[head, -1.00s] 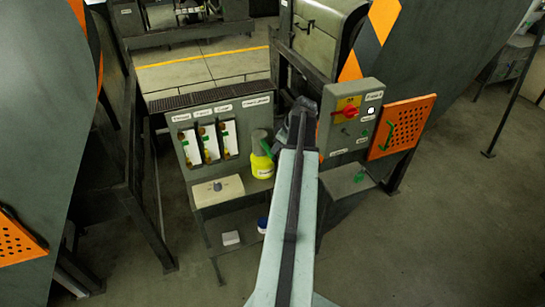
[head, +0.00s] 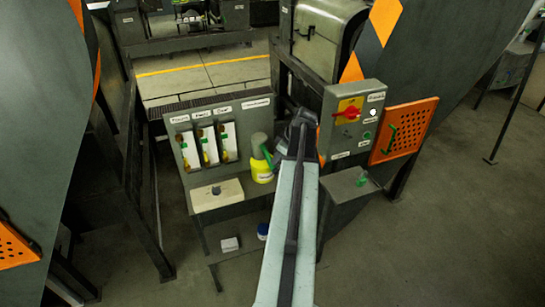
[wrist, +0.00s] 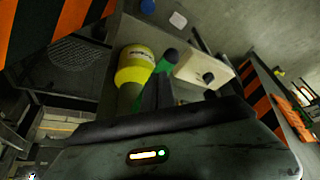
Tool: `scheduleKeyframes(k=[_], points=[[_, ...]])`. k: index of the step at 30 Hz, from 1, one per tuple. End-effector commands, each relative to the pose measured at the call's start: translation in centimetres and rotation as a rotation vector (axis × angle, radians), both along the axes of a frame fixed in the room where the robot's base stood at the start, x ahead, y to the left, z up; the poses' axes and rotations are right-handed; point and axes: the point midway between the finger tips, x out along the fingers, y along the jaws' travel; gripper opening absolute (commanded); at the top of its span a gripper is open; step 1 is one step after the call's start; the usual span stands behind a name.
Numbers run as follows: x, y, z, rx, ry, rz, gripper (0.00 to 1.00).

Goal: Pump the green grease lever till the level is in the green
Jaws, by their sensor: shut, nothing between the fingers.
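A yellow grease pot (head: 262,176) with a grey-green cylinder on top stands at the right end of the left bench. Its green lever (head: 267,156) slants down on its right side, close to my arm. My gripper (head: 299,118) is at the far end of my arm, right of the pot in the head view. In the wrist view the yellow pot (wrist: 137,66) and the green lever (wrist: 163,68) with a dark knob lie just beyond my gripper (wrist: 158,92). The fingers are shut and empty. Contact with the lever cannot be made out. The grease level is not readable.
A panel with several labelled white gauges (head: 205,145) stands behind the bench. A cream box with a dark knob (head: 217,194) is left of the pot. A grey control box (head: 352,120) with a red switch and an orange perforated guard (head: 404,130) stand to the right.

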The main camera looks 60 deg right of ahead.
Motion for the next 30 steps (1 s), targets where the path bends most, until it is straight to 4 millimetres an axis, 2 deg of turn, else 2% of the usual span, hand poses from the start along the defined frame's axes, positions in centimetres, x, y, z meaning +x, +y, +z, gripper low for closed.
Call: scheduleKeyframes(k=[5, 13, 22, 26, 30], points=[[-0.1, 0.0, 0.1, 0.000, 0.000, -0.001, 0.00], [-3.1, -0.2, 1.2, 0.000, 0.000, -0.002, 0.00], [-3.1, -0.3, 1.3, 0.001, -0.001, -0.001, 0.00], [-3.6, -0.3, 2.5, 0.000, 0.000, -0.001, 0.00], [-4.6, -0.4, 4.9, 0.000, 0.001, -0.001, 0.00]])
